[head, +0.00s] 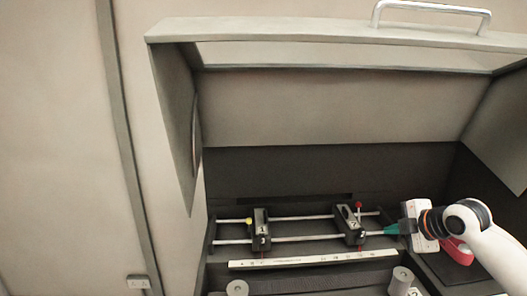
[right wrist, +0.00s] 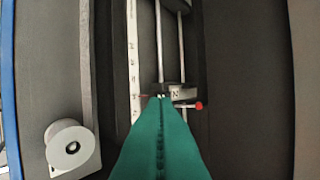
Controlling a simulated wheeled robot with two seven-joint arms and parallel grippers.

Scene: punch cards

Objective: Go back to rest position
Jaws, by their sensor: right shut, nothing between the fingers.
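My right gripper (head: 390,230) reaches in from the right in the head view. Its green fingers (right wrist: 160,140) are shut and empty, meeting in a line in the right wrist view. Their tips are close to the right black slider block (head: 349,224); I cannot tell if they touch it. That block has a red-knobbed pin (head: 358,205), and the red knob also shows in the right wrist view (right wrist: 198,106). The left black slider block (head: 261,229) has a yellow-knobbed pin (head: 248,221). Both blocks sit on two metal rails (head: 305,239). My left gripper is not in view.
A white marked scale strip (head: 300,259) runs in front of the rails. Grey rollers stand at the front left (head: 237,288) and front right (head: 401,280). A raised lid with a metal handle (head: 432,6) is above.

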